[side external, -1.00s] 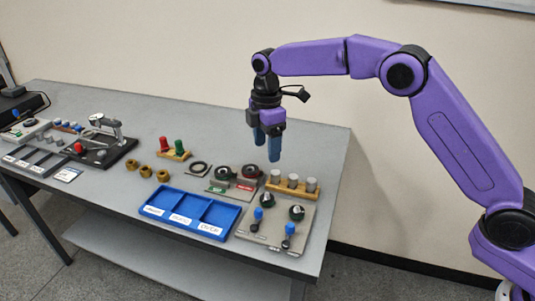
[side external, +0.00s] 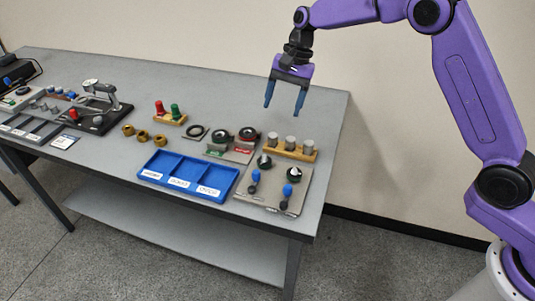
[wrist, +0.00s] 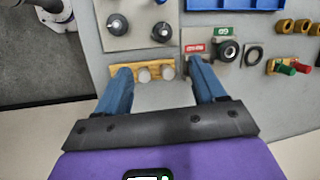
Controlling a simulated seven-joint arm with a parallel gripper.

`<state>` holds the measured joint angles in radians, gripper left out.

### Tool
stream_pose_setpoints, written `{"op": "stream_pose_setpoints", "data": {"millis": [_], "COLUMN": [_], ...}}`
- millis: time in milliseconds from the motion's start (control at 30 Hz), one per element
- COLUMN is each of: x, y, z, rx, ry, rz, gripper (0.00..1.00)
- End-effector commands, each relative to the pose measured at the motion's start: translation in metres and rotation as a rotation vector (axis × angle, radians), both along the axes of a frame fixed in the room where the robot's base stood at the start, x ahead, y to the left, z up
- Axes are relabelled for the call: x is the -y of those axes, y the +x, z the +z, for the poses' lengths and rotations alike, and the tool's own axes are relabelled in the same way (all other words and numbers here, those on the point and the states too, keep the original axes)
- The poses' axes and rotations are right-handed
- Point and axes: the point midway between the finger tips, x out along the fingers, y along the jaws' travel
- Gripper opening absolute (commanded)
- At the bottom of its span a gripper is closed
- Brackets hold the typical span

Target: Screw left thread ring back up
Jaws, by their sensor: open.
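Two black rings stand on small holders: the left ring (side external: 221,136) behind a green label and the right ring (side external: 248,134) behind a red one. I cannot tell which ring the task means. A thinner black ring (side external: 197,131) lies flat to their left. In the wrist view a standing black ring (wrist: 229,50) is right of my gripper's fingers, with the flat ring (wrist: 254,55) beyond it. The other standing ring is largely hidden by the right finger. My gripper (side external: 284,108) is open and empty, pointing down in the air above the back of the table.
A wooden block with grey cylinders (side external: 291,142) stands below my gripper. In front are a plate with knobs and blue-topped handles (side external: 270,190) and a blue tray (side external: 188,176). Brass rings (side external: 143,136) and a red and green plug stand (side external: 170,118) are further left.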

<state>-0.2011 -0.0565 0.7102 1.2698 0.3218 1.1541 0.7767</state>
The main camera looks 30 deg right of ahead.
Motion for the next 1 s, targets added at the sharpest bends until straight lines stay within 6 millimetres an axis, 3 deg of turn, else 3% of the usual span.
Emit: {"op": "stream_pose_setpoints", "data": {"millis": [200,400,667,1000], "x": [0.014,0.020,0.018,-0.005], "y": [0.001,0.002,0.001,0.000], "z": [0.000,0.001,-0.009,-0.063], "rx": [-0.147,-0.241,-0.270,-0.270], "ry": [0.040,0.062,0.065,0.063], "rz": [-0.491,-0.764,-0.833,-0.830], "gripper": [0.70,0.70,0.70,0.70]}}
